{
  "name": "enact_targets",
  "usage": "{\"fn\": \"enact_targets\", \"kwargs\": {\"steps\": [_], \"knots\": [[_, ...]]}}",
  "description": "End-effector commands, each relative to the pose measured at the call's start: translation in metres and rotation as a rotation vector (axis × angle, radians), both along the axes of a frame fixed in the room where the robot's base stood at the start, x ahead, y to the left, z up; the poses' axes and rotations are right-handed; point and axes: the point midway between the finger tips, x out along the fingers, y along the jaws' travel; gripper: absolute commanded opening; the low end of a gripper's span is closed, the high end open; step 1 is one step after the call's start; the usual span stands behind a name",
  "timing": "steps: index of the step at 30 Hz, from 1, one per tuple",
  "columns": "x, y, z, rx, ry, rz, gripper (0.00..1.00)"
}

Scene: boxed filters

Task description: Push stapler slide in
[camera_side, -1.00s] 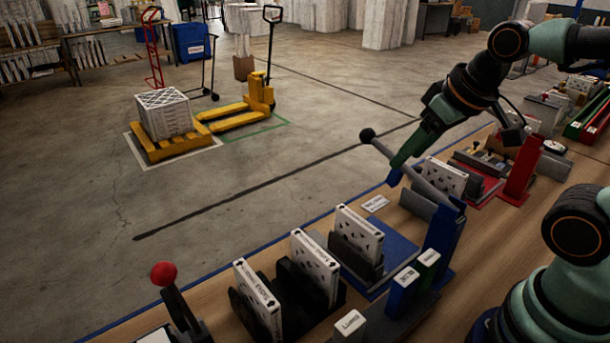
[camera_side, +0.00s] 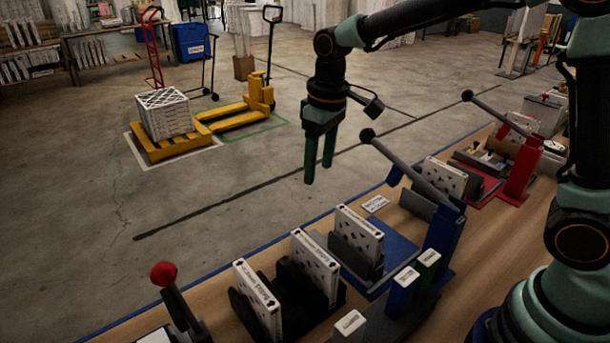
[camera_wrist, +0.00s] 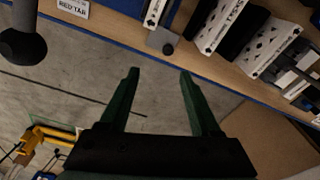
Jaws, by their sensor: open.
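My gripper (camera_side: 318,172) is open and empty, fingers pointing down, in the air on the floor side of the bench in the side view. Its two dark green fingers also show apart in the wrist view (camera_wrist: 159,71), with only floor between them. No part is clearly marked as the stapler slide. A blue stand (camera_side: 443,238) carries a raised grey lever (camera_side: 415,165) with a black ball end.
White boxed filters (camera_side: 357,232) stand in dark holders along the wooden bench (camera_side: 262,268). A red lever stand (camera_side: 520,168) is at the right, and a red-knobbed lever (camera_side: 163,274) at the lower left. A label card (camera_side: 375,204) lies near the blue stand.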

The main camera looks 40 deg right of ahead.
Motion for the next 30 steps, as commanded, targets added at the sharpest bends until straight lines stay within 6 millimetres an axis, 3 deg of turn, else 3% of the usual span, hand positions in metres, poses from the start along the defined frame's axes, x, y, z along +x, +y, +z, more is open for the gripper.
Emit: {"fn": "enact_targets", "kwargs": {"steps": [3,9,17,30], "knots": [[0.013,0.015,-0.024,-0.012,0.053,0.042,0.64],[0.022,0.026,-0.044,-0.022,0.093,0.075,0.64],[0.023,0.027,-0.068,-0.024,0.100,0.078,0.64],[0.022,0.027,-0.147,-0.023,0.100,0.077,0.64]]}}
